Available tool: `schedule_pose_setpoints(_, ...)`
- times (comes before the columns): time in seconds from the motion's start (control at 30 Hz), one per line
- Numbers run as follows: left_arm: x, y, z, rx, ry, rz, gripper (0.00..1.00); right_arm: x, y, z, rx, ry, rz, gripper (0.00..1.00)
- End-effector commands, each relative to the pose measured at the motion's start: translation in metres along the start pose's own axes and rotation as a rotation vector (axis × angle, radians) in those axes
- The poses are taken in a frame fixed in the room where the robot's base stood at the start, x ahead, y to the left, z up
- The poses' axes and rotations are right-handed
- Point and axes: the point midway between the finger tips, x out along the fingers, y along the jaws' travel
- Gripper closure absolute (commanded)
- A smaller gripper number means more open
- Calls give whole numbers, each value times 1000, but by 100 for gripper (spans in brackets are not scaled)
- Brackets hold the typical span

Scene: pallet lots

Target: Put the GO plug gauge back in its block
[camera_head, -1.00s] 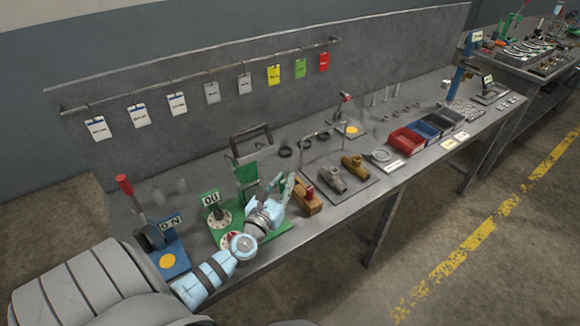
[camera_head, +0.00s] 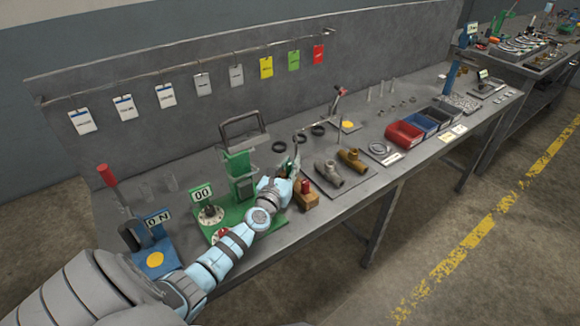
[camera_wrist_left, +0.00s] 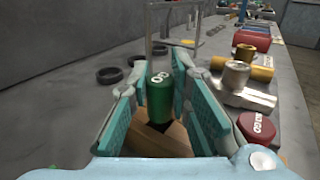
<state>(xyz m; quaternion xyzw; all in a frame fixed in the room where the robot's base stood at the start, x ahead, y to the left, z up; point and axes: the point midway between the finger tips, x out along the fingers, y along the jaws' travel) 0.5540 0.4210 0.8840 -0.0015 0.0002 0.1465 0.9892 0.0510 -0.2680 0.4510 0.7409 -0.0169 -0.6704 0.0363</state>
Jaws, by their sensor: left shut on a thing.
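The GO plug gauge (camera_wrist_left: 159,98) has a green handle with white lettering. In the left wrist view it stands roughly upright between the teal finger pads of my left gripper (camera_wrist_left: 164,88), which is shut on it. The wooden block (camera_wrist_left: 150,142) shows below the gauge; whether the gauge's lower end is in the block is hidden. In the head view the block (camera_head: 306,203) sits near the bench's front edge, with the red gauge (camera_head: 305,187) upright in it. My left gripper (camera_head: 292,167) is just behind and left of the block. My right gripper is not in view.
A green fixture (camera_head: 239,168) with dials stands left of the gripper. Pipe fittings (camera_head: 328,175) lie on a plate close to the right, beside a wire frame. Black rings (camera_head: 300,140) lie behind. Red and blue bins (camera_head: 403,135) stand farther right.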

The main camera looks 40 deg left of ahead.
Motion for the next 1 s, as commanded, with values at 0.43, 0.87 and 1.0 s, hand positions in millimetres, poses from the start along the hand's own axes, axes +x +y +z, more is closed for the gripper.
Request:
schedule_pose_setpoints(0.43, 0, 0, -8, 0, 0, 0, 62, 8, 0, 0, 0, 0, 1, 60)
schedule_pose_setpoints(0.87, -2, 0, 9, 1, 1, 0, 62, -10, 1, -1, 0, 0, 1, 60)
schedule_pose_setpoints(1.0, -36, 0, 6, 1, 3, -2, 62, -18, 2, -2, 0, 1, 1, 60)
